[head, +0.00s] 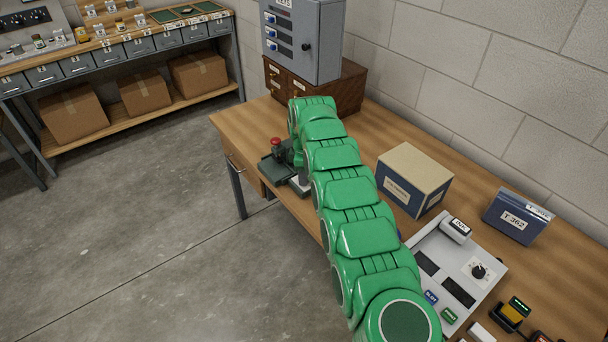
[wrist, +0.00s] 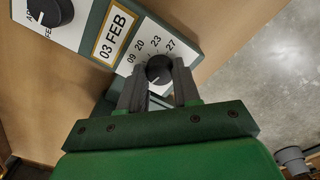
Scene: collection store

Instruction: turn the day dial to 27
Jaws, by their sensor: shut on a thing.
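The day dial (wrist: 159,69) is a dark round knob on a white plate in the wrist view. The numbers 09, 20, 23 and 27 are printed in an arc around its upper side. A small pale mark shows on the knob, but I cannot tell surely which number it points to. My gripper (wrist: 158,78) is shut on the dial, one dark finger on each side of it. A framed window (wrist: 115,36) beside the dial reads 03 FEB. In the head view my green arm hides the gripper and the dial.
A second dark knob (wrist: 50,10) sits on the same device. In the head view a dark green device with a red knob (head: 276,143) stands by my arm at the table edge. A grey cabinet (head: 318,45), a cardboard-topped box (head: 415,170) and a control panel (head: 430,235) stand nearby.

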